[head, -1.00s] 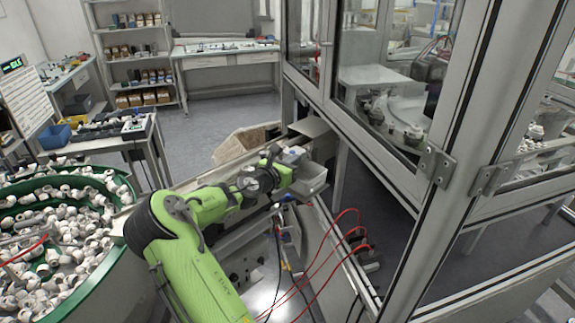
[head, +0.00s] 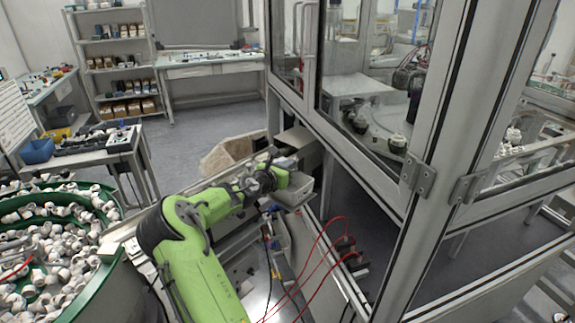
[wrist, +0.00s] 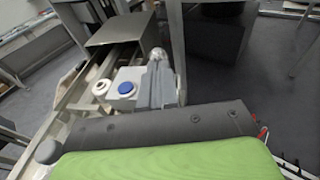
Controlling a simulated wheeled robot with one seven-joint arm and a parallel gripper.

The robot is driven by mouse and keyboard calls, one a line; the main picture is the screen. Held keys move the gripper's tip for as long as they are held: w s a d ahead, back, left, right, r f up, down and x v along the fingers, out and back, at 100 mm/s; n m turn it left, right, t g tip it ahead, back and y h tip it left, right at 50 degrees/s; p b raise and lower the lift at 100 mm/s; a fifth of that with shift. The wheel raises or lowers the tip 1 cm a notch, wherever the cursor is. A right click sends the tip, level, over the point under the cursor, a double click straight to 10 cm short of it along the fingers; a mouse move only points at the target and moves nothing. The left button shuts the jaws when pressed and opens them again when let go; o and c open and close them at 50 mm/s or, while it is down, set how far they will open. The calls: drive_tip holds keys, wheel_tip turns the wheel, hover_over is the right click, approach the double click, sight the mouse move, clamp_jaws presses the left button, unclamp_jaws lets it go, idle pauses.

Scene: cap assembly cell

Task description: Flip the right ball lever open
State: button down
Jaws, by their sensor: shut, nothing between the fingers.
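I cannot clearly make out the right ball lever in either view. Red hoses (head: 318,245) run to small dark fittings (head: 354,262) on the machine's lower rail, but no lever handle can be told there. My gripper (wrist: 160,80) shows in the wrist view as grey fingers, close together and with nothing between them. It is beside a light box with a blue round button (wrist: 125,87) and a white ring-shaped part (wrist: 101,87). In the head view, my wrist reaches toward the grey bin and box by the machine frame, and the fingertips are hard to see.
A grey box-shaped cover (wrist: 118,31) lies beyond the button box. The glazed machine frame (head: 437,150) stands close on the right. A grey bin (head: 294,193) sits near my wrist. A green-rimmed bowl of white fittings (head: 45,235) stands at left.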

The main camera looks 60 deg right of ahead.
drive_tip(key=shift+s+d+r+y+p, duration=0.15)
drive_tip(key=shift+r+y+p, duration=0.3)
drive_tip(key=shift+p, duration=0.85)
drive_tip(key=shift+s+d+r+p, duration=0.15)
drive_tip(key=shift+d+r+p, duration=0.1)
drive_tip(key=shift+d+p, duration=0.6)
drive_tip(key=shift+s+d+r+p, duration=0.25)
drive_tip(key=shift+d+p, duration=0.25)
drive_tip(key=shift+p, duration=0.6)
drive_tip(key=shift+s+d+r+p, duration=0.1)
drive_tip(key=shift+d+r+p, duration=0.2)
drive_tip(key=shift+d+p, duration=0.55)
drive_tip(key=shift+s+d+f+p, duration=0.1)
drive_tip(key=shift+s+d+p, duration=0.15)
drive_tip(key=shift+d, duration=0.2)
drive_tip(key=shift+s+d+f+p, duration=0.1)
drive_tip(key=shift+d+p, duration=0.2)
drive_tip(key=shift+d, duration=0.1)
drive_tip(key=shift+d, duration=0.15)
